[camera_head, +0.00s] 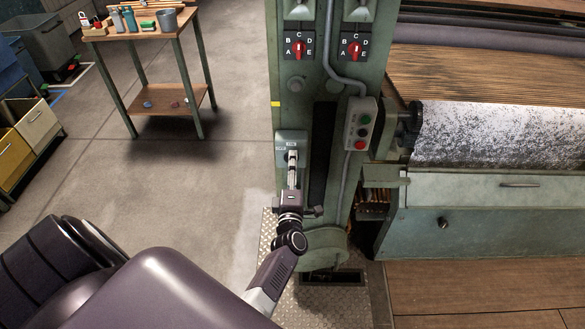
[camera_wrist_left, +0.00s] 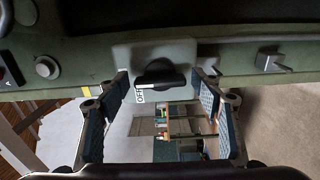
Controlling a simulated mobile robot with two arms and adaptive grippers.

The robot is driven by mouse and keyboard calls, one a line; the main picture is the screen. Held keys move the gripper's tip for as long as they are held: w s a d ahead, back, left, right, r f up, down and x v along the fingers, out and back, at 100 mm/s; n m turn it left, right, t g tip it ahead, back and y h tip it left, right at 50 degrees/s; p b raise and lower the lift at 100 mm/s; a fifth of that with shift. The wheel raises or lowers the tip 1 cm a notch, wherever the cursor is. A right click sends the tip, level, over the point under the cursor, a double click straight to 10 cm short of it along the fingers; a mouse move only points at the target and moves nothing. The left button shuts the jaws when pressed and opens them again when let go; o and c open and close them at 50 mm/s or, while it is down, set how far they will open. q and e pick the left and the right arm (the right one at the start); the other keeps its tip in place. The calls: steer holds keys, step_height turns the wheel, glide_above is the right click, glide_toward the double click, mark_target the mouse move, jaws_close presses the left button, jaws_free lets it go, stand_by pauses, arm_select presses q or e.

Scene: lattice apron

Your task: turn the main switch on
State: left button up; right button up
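The main switch is a black rotary knob (camera_wrist_left: 160,75) on a light grey box (camera_head: 283,140) fixed to the green machine column. An OFF label (camera_wrist_left: 140,96) shows beside the knob in the left wrist view. My left gripper (camera_head: 292,160) is right in front of the box in the head view and hides most of the knob there. In the left wrist view its two fingers (camera_wrist_left: 162,92) are apart, one on each side of the knob, with gaps between. It holds nothing. My right gripper is not in view.
A button box (camera_head: 361,124) with green and red buttons sits right of the switch. Two red selector knobs (camera_head: 299,48) (camera_head: 354,48) are above. A patterned roller (camera_head: 490,134) lies at right. A wooden table (camera_head: 145,32) stands at back left; floor between is clear.

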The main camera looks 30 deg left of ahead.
arm_select(q)
steer(key=shift+o, duration=0.4)
steer(key=s+d+n+b, duration=0.45)
steer(key=s+n, duration=0.25)
steer(key=n, duration=1.1)
steer(key=s+d+f+m+h, duration=0.2)
steer(key=d+f+m, duration=0.1)
steer(key=f+m, duration=0.4)
steer(key=s+d+f+m+g+h, duration=0.1)
steer(key=d+f+m+h, duration=0.2)
steer(key=f+m, duration=0.3)
steer(key=s+d+f+m+g+h+p, duration=0.1)
steer(key=s+d+f+m+h, duration=0.1)
steer(key=d+f+m, duration=0.3)
steer(key=shift+s+d+f+m+h, duration=0.3)
steer(key=shift+f+m+h, duration=0.2)
steer(key=shift+f+m, duration=1.2)
steer(key=shift+f+n, duration=0.35)
steer(key=shift+n, duration=0.05)
